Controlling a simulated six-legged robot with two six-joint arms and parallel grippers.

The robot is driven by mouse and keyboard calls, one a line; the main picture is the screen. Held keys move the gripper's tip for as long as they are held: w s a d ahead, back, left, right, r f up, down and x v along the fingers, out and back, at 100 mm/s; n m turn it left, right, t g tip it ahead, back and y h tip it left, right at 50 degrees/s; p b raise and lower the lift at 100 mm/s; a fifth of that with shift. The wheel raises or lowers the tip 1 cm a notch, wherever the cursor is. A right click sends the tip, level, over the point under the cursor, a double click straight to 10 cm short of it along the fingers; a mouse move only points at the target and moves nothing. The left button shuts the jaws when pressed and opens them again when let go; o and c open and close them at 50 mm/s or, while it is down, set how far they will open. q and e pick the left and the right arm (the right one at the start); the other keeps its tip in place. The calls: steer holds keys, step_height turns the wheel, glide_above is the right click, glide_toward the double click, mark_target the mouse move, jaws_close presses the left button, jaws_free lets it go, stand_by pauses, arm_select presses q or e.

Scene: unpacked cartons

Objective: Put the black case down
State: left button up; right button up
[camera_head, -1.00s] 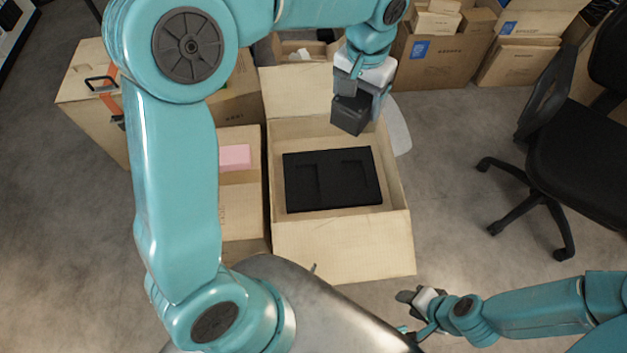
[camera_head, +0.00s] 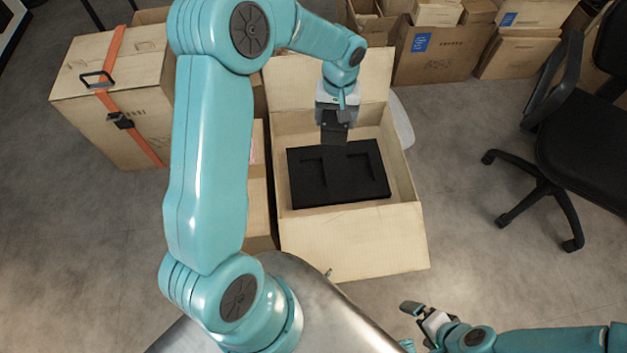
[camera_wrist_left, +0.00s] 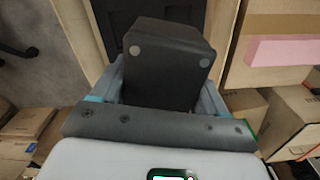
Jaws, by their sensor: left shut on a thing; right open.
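The black case (camera_wrist_left: 165,62) is a dark box held between the fingers of my left gripper, filling the middle of the left wrist view. In the head view my left gripper (camera_head: 336,112) is shut on the case (camera_head: 335,132), over the back part of an open carton (camera_head: 350,240). A black foam insert (camera_head: 338,190) with two recesses lies inside that carton, just in front of and below the case. Whether the case touches the insert cannot be told. My right gripper (camera_head: 420,312) is open and empty at the lower right, apart from the carton.
A closed carton (camera_head: 110,60) with an orange strap stands at the left. Another carton with a pink block (camera_wrist_left: 285,50) adjoins the open one. More cartons (camera_head: 440,50) are stacked at the back. A black office chair (camera_head: 590,130) stands at the right. Floor shows between chair and carton.

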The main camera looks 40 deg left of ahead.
arm_select(q)
steer(key=s+a+f+n+b, duration=0.1)
steer(key=f+b, duration=0.1)
steer(key=f, duration=0.7)
steer(key=a+f+n+b, duration=0.1)
steer(key=a+f+b, duration=0.1)
steer(key=f, duration=0.7)
steer(key=s+a+f+b, duration=0.1)
steer(key=a+f+b, duration=0.1)
steer(key=f, duration=0.7)
steer(key=shift+s+a+f+n, duration=0.1)
steer(key=shift+s+f+n, duration=0.05)
steer(key=shift+s+n, duration=0.2)
